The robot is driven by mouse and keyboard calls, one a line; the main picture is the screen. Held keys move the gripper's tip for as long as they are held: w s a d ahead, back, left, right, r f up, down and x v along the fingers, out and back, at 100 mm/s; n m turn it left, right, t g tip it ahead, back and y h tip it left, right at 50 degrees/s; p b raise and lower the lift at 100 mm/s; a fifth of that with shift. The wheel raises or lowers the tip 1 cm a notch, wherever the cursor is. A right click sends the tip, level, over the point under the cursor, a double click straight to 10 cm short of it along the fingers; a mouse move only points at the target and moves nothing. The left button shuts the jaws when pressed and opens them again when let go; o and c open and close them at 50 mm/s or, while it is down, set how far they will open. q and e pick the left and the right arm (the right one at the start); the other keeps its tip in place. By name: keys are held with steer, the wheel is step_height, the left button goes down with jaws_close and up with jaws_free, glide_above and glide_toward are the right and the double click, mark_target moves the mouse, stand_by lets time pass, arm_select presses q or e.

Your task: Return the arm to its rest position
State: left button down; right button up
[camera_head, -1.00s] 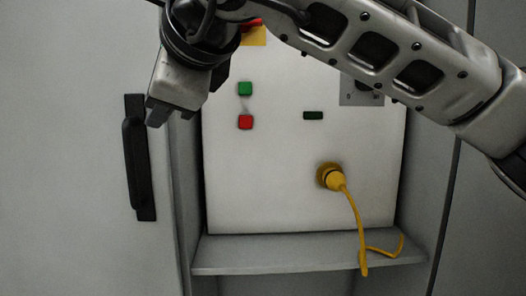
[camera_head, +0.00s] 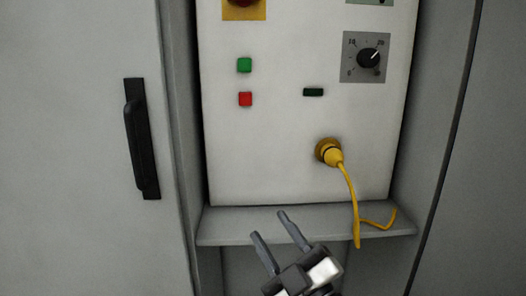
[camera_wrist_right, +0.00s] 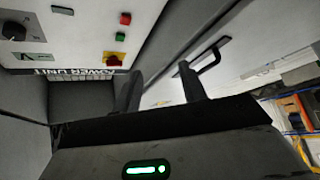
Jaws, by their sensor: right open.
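My right gripper (camera_head: 269,224) shows at the bottom middle of the head view, in front of the shelf's front edge. Its two fingers are apart with nothing between them. In the right wrist view the open fingers (camera_wrist_right: 158,85) also stand apart and empty, with the control panel appearing upside down beyond them. The rest of my right arm is out of the head view. My left gripper is not in view.
The white panel (camera_head: 270,150) carries a green button (camera_head: 244,65), a red button (camera_head: 245,99), a dial (camera_head: 368,58) and a plugged yellow connector (camera_head: 330,152). Its yellow cable (camera_head: 355,205) hangs over the shelf (camera_head: 290,226). A door handle (camera_head: 141,138) is at left.

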steer(key=s+d+f+m+g+h, duration=0.3)
steer(key=s+d+f+m, duration=0.1)
steer(key=f, duration=0.5)
steer(key=s+d+f+m+g+h+p, duration=0.1)
steer(key=s+d+f+m+g+h, duration=0.1)
steer(key=s+f, duration=0.5)
steer(key=s+d+f+m+g+h, duration=0.3)
steer(key=s+d+f+m+h, duration=0.1)
steer(key=f, duration=0.6)
steer(key=s+d+m, duration=0.1)
steer(key=s+m, duration=0.1)
steer(key=m, duration=0.1)
steer(key=shift+d+f+m+g+p, duration=0.3)
steer(key=shift+d+p, duration=0.05)
steer(key=shift+d, duration=0.05)
